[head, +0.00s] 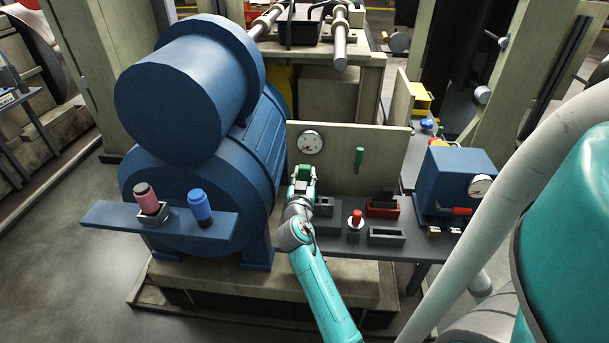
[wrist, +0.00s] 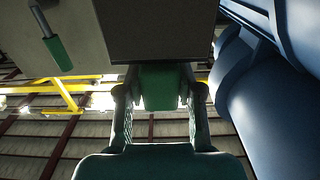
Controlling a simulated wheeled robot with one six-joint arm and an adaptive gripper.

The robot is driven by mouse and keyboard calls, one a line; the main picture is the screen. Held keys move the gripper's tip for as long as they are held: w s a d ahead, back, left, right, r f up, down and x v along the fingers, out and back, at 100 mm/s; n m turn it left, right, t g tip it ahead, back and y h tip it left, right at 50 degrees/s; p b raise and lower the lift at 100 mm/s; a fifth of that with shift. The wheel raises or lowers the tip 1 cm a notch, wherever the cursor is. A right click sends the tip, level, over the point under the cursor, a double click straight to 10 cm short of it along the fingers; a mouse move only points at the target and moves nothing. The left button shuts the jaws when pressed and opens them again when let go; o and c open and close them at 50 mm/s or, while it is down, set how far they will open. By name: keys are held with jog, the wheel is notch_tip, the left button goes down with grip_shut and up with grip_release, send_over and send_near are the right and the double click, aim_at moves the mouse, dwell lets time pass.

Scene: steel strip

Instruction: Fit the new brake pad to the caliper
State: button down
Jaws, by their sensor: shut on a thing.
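My gripper (head: 303,180) is raised in front of the upright beige panel, beside the big blue motor housing. It is shut on a green block, which I take for the brake pad (head: 303,171). In the wrist view the block (wrist: 160,88) sits between the two fingers of my gripper (wrist: 159,105). A dark slab (wrist: 155,30) shows right beyond the block; I cannot tell whether it belongs to the pad or to the caliper. No caliper is clearly recognisable in the head view, where my gripper and arm cover part of the area.
The panel (head: 350,178) carries a gauge (head: 310,142) and a green handle (head: 359,156). On the grey bench stand a red tray (head: 382,207) with a dark piece, grey holders (head: 387,236) and a red-topped knob (head: 356,219). The blue housing (head: 205,205) is close on the left.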

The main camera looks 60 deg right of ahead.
jog(key=shift+f, duration=3.25)
dwell(0.3)
jog(key=c, duration=0.7)
grip_release()
jog(key=v, duration=1.2)
